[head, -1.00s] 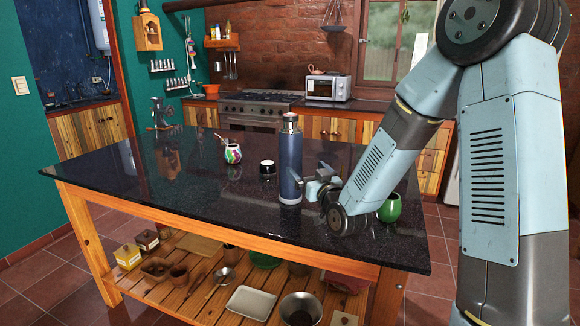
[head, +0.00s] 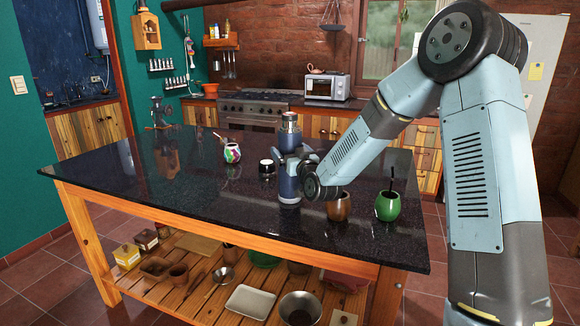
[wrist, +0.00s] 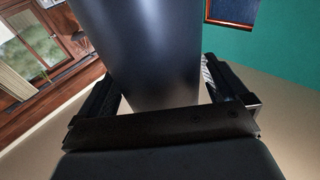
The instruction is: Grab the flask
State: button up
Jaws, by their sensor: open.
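The flask (head: 289,188) is a tall dark blue cylinder with a metallic top, standing upright on the dark stone table (head: 150,190). My gripper (head: 291,168) is at the flask's mid-height in the head view, coming from the right and hiding part of its body. In the wrist view the flask (wrist: 150,45) fills the middle between the two open fingers of my gripper (wrist: 160,90), one on each side. A gap shows beside the right finger; I cannot tell whether the left finger touches.
A brown cup (head: 338,208) and a green cup (head: 388,207) stand to the right, near my forearm. A black-and-white small pot (head: 266,167) and a colourful cup (head: 232,154) stand to the left. The table's left half is mostly clear.

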jog(key=shift+w+a+r, duration=0.1)
jog(key=shift+w+a, duration=0.05)
jog(key=shift+w, duration=0.15)
jog(key=shift+c, duration=0.2)
jog(key=c, duration=1.8)
